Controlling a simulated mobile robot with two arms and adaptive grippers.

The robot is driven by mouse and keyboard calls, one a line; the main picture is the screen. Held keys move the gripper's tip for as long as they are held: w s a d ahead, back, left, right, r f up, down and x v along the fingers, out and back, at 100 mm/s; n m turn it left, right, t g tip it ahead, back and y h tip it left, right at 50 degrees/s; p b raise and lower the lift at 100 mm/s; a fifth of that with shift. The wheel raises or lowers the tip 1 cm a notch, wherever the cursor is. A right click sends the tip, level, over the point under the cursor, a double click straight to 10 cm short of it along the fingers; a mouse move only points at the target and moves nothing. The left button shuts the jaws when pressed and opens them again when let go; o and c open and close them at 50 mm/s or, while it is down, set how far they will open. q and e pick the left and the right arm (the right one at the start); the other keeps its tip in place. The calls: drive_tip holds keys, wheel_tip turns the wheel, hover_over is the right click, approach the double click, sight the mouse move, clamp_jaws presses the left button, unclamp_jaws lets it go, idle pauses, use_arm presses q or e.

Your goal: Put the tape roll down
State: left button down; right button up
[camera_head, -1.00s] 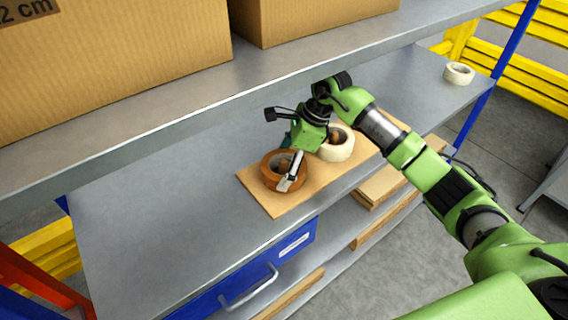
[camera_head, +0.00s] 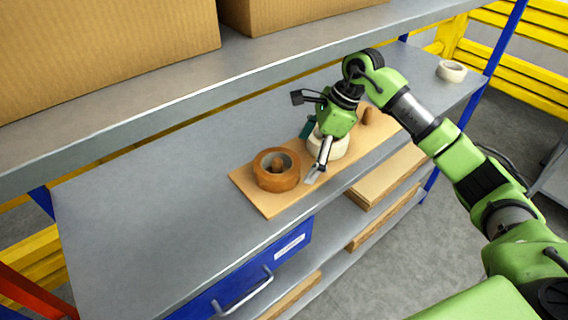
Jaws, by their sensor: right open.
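A brown tape roll (camera_head: 277,170) lies flat on a wooden board (camera_head: 266,205), around a wooden peg (camera_head: 277,163) on the board. A white tape roll (camera_head: 341,146) lies further along the board, partly hidden behind my right gripper. My right gripper (camera_head: 314,160) is open, to the right of the brown roll and in front of the white roll. It stands apart from the brown roll and holds nothing that I can see. A second wooden peg (camera_head: 367,117) shows bare beyond the white roll. My left gripper is not in view.
Another white tape roll (camera_head: 451,71) lies at the shelf's far right end. An upper shelf (camera_head: 200,108) with cardboard boxes (camera_head: 105,55) overhangs the back. A blue drawer (camera_head: 245,275) is below. The grey shelf (camera_head: 140,215) is clear on the left.

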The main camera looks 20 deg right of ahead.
drive_tip(key=d, duration=0.2)
drive_tip(key=s+d+b, duration=0.1)
drive_tip(key=d, duration=0.2)
drive_tip(key=shift+s+d, duration=0.35)
drive_tip(key=shift+s, duration=0.05)
